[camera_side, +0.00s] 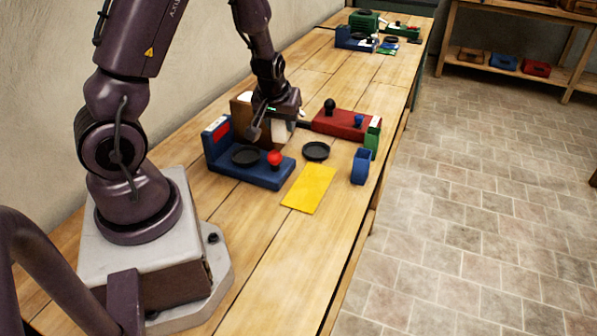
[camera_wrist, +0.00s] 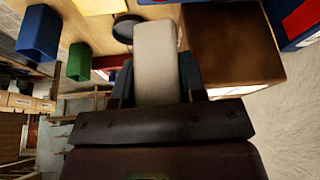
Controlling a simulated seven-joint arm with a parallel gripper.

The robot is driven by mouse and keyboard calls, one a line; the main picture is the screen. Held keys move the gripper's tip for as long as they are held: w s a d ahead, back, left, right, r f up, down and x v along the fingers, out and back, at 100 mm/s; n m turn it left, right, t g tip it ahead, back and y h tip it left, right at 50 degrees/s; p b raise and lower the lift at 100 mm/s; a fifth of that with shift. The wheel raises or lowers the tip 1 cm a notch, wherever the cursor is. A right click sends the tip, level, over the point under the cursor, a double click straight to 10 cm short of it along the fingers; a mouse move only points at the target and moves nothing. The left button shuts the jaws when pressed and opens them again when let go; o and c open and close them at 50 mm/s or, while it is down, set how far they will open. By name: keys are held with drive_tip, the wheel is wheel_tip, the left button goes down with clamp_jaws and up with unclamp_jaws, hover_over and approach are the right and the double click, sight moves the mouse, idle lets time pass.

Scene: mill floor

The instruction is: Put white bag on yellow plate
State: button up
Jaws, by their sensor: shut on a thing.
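The white bag (camera_wrist: 156,62) is between the two fingers of my gripper (camera_wrist: 155,85) in the wrist view. In the side view my gripper (camera_side: 268,122) is above the table's back part, and the white bag (camera_side: 279,132) shows partly behind it. My gripper is shut on the bag. The yellow plate (camera_side: 309,188) is a flat rectangle on the table, nearer the camera and to the right of my gripper. Nothing lies on it. I cannot tell whether the bag touches the table.
A brown box (camera_side: 241,108) stands close beside my gripper. A blue scale with a red knob (camera_side: 275,158) is in front of it. A black dish (camera_side: 316,151), a red scale (camera_side: 341,124), a green block (camera_side: 371,138) and a blue holder (camera_side: 361,167) stand around the plate.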

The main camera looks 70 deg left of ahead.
drive_tip(key=shift+m+t, duration=0.3)
drive_tip(key=shift+m, duration=0.6)
drive_tip(key=w+d+f, duration=0.1)
drive_tip(key=w, duration=0.1)
drive_tip(key=w+d+f, duration=0.2)
drive_tip(key=w, duration=0.1)
drive_tip(key=w+d+f, duration=0.1)
drive_tip(key=w+f, duration=0.1)
drive_tip(key=shift+w+d, duration=0.15)
drive_tip(key=shift+d, duration=0.1)
drive_tip(key=shift+f, duration=2.3)
drive_tip(key=shift+f, duration=0.1)
drive_tip(key=o, duration=1)
